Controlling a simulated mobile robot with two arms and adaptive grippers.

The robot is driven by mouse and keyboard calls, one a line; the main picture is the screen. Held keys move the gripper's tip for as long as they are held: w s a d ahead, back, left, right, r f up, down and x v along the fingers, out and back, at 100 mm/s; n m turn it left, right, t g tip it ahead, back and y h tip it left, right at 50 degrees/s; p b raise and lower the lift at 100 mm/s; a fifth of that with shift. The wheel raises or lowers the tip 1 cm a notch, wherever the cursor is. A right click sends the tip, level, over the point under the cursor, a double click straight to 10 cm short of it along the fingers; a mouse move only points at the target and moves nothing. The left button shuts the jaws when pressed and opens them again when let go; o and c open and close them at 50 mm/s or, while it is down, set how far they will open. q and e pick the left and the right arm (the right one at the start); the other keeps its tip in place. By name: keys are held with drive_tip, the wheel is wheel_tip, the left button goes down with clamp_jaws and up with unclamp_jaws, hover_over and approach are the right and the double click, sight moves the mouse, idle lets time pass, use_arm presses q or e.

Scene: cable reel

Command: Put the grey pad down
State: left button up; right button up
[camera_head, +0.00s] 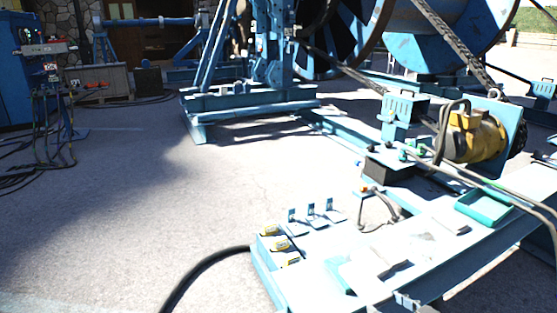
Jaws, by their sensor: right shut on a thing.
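My right gripper (408,299) shows only in part at the bottom edge, over the pale blue bench (325,246). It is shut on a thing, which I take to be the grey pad. A small flat grey shape (394,269) just above the gripper in the picture may be this pad or its shadow. Glare on the bench hides its outline, and I cannot tell whether it touches the bench. My left gripper is not in view.
Several small labelled stands (311,215) and yellow-marked blocks (279,243) occupy the bench's left end. A green tray (483,208) lies on its right part. A yellow motor (476,136) stands behind. A black cable (205,273) runs over the open floor.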

drive_tip(key=s+a+r+m+t+h, duration=0.1)
drive_tip(key=s+a+r+m+h, duration=0.35)
drive_tip(key=a+r, duration=0.6)
use_arm(q)
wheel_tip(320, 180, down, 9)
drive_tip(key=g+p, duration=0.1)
drive_tip(key=p, duration=0.8)
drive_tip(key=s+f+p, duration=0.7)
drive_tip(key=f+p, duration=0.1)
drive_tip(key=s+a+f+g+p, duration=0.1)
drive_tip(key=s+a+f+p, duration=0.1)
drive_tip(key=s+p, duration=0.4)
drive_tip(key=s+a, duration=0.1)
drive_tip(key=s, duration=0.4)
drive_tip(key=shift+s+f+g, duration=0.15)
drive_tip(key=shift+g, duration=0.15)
use_arm(e)
wheel_tip(320, 180, up, 22)
drive_tip(key=shift+s+a+r+n, duration=0.15)
drive_tip(key=shift+s+a+n, duration=0.1)
drive_tip(key=shift+s+n, duration=0.1)
